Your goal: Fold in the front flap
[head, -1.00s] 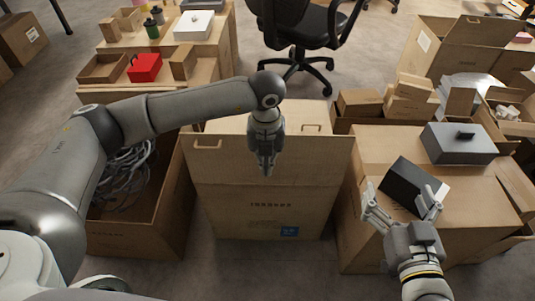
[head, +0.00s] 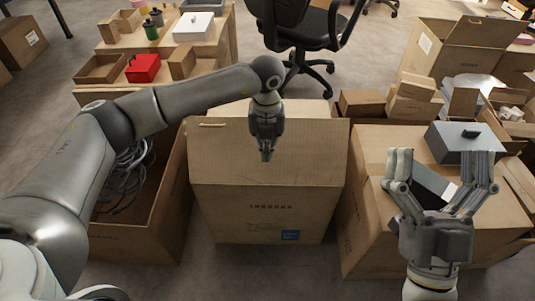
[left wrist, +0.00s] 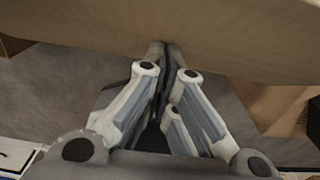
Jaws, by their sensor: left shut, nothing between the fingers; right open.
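The middle carton (head: 265,222) stands on the floor in the head view, with printing and a blue label on its front. Its front flap (head: 312,160) stands up from the front edge, sloping, and covers most of the carton's top opening. My left gripper (head: 267,157) is shut and empty, in front of the flap's outer face near its middle. In the left wrist view the closed fingertips (left wrist: 165,48) meet a broad brown cardboard surface (left wrist: 215,30); whether they touch it is hard to tell. My right gripper (head: 441,158) is open above the right carton.
A black box (head: 431,182) lies on the right carton (head: 372,205), behind the right gripper's fingers. A grey box (head: 448,146) sits behind it. An open carton with cables (head: 125,180) stands at the left. An office chair (head: 300,30) is behind.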

